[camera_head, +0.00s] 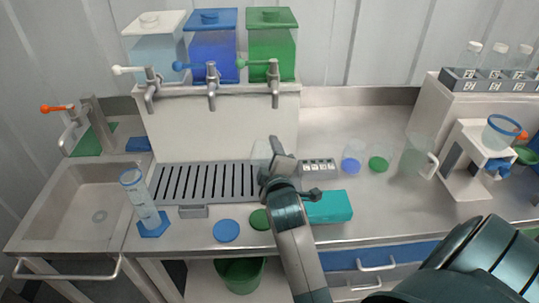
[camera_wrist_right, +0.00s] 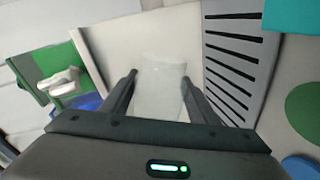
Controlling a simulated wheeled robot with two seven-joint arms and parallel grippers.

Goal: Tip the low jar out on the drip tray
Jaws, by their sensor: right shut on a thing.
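The drip tray (camera_head: 205,182) is a grey slotted grate below the dispenser taps, and its slots also show in the right wrist view (camera_wrist_right: 232,60). My right gripper (camera_head: 272,166) is over the right end of the tray. In the wrist view the right gripper (camera_wrist_right: 160,84) is shut on a clear, pale jar (camera_wrist_right: 163,75) between its two fingers. In the head view this jar (camera_head: 261,150) shows faintly behind the gripper. Its contents and exact tilt cannot be told. My left gripper is not in view.
White, blue and green tanks (camera_head: 213,45) stand behind the tray. A sink (camera_head: 97,205) and tall cylinder (camera_head: 139,195) are left. A teal box (camera_head: 330,206), small blue cup (camera_head: 351,164), green cup (camera_head: 378,164) and clear pitcher (camera_head: 415,155) are right. Blue (camera_head: 226,231) and green (camera_head: 260,219) discs lie in front.

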